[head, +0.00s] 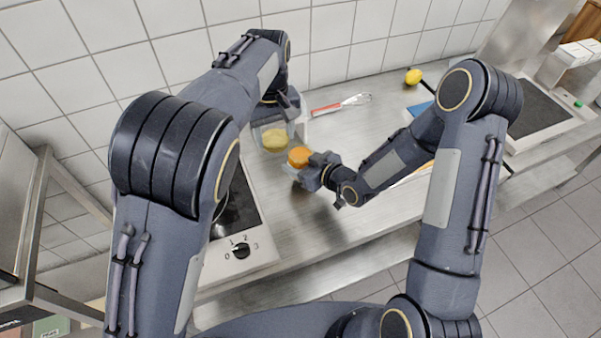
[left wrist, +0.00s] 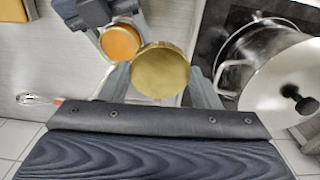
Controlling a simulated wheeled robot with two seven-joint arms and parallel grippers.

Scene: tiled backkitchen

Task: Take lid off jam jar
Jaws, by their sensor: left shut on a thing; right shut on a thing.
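A round gold lid (left wrist: 160,72) sits between the fingers of my left gripper (left wrist: 162,88) in the left wrist view. The lid shows as a yellowish disc (head: 274,138) below my left gripper (head: 276,122) in the head view. The jam jar (head: 299,158) has a round orange top, which looks like jam at an open mouth; it also shows in the left wrist view (left wrist: 121,42). My right gripper (head: 313,169) is shut on the jar from the right. The lid is beside the jar's mouth, not covering it. Fingers hide part of the jar's body.
A steel pot (left wrist: 275,78) with a black knob stands on the dark stove (head: 237,212) to the left. A whisk with a red handle (head: 326,109) lies behind on the steel counter (head: 300,225). A yellow item (head: 413,76) is farther right. The front counter is clear.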

